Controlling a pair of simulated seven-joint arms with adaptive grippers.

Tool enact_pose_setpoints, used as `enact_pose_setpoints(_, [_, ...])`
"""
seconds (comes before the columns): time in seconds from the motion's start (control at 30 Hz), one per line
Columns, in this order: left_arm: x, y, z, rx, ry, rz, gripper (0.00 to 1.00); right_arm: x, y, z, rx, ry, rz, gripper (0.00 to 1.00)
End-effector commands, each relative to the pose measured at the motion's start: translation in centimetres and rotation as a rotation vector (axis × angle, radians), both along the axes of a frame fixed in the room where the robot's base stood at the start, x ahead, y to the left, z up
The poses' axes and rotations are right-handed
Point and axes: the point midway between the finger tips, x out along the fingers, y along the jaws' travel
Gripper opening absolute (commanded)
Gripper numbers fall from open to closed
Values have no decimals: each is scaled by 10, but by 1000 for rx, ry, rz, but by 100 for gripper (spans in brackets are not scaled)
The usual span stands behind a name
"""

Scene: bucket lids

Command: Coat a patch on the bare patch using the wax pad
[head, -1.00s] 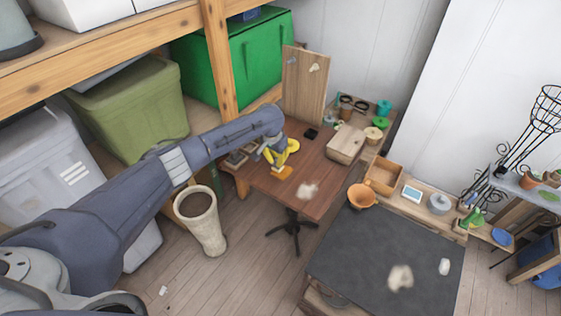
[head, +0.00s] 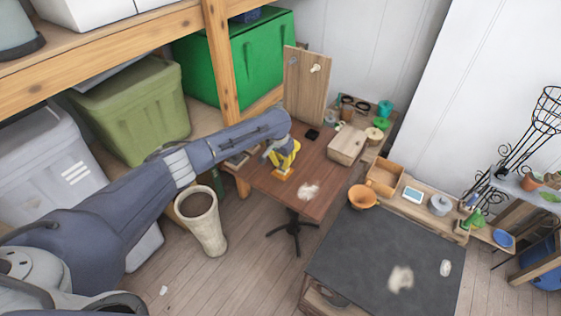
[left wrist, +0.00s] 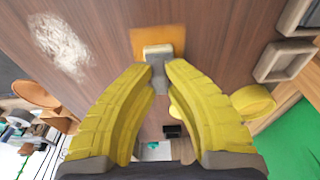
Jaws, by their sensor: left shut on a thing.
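My left gripper (head: 282,158), with yellow fingers, is low over the brown wooden table. In the left wrist view its fingertips (left wrist: 158,72) close on the grey handle of a small pale block (left wrist: 157,50), which looks like the wax pad. The block is over or against a flat orange square (left wrist: 172,33); I cannot tell whether they touch. The orange square also shows below the gripper in the head view (head: 281,176). A whitish bare patch (head: 308,191) lies on the tabletop, right of the gripper; it is at upper left in the left wrist view (left wrist: 60,45). My right gripper is out of view.
A wooden box (head: 346,145) stands at the table's far right, and a board (head: 305,88) stands behind. A yellow round item (left wrist: 253,104) is near the fingers. A dark-topped bench (head: 350,245) at the front right carries another pale patch (head: 400,279). Tabletop around the bare patch is clear.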

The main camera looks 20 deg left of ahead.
Motion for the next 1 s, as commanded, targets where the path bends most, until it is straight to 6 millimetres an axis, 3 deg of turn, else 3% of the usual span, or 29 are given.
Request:
enact_pose_setpoints(0.27, [-1, -3, -1, 0, 2, -2, 0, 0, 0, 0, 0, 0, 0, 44])
enact_pose_setpoints(0.67, [-9, -25, -1, 0, 2, -2, 0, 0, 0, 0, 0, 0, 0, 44])
enact_pose_setpoints(1.0, [-9, -25, -1, 0, 2, -1, 0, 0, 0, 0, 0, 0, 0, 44])
